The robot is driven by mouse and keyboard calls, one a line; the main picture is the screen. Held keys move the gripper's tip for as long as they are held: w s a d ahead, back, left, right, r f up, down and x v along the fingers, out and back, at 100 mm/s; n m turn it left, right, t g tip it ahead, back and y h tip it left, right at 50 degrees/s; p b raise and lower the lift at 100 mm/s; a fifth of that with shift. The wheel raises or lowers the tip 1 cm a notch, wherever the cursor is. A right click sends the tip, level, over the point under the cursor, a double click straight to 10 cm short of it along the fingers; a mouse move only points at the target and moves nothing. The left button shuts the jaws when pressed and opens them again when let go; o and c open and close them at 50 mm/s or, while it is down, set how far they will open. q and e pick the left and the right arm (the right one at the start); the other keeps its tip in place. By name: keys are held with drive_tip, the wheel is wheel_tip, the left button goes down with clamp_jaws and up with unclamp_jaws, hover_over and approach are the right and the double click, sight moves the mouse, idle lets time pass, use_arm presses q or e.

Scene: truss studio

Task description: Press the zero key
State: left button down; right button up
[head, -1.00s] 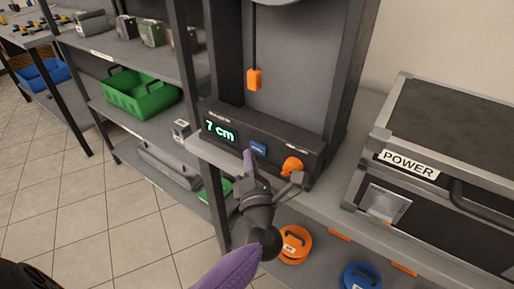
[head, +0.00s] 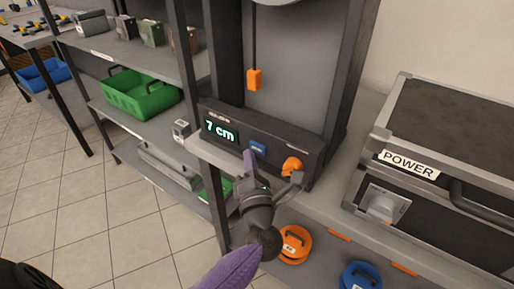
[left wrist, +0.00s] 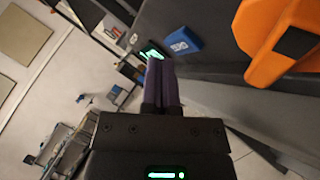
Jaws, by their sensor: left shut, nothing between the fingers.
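The zero key is a small blue key (head: 258,147) on the front of a dark console (head: 225,114), right of the green "7 cm" display (head: 220,131). The blue key also shows in the left wrist view (left wrist: 183,40), with pale lettering too small to read. My left gripper (head: 249,157) is shut and empty, its purple fingers pointing at the console front. In the left wrist view the fingertips (left wrist: 161,66) are just below and left of the key and look apart from it. My right gripper is not in view.
An orange knob (head: 292,166) sits right of the key, close to my left gripper. An orange pendant (head: 254,79) hangs above the console. A case marked POWER (head: 440,120) stands at right. Orange (head: 295,245) and blue (head: 360,277) discs lie below.

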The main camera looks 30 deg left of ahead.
use_arm(q)
drive_tip(key=shift+w, duration=0.15)
idle(0.3)
drive_tip(key=shift+w, duration=0.3)
drive_tip(key=shift+w, duration=0.1)
drive_tip(key=shift+w+b, duration=0.3)
idle(0.4)
idle(0.4)
drive_tip(key=shift+s+p, duration=0.4)
drive_tip(key=shift+s, duration=0.4)
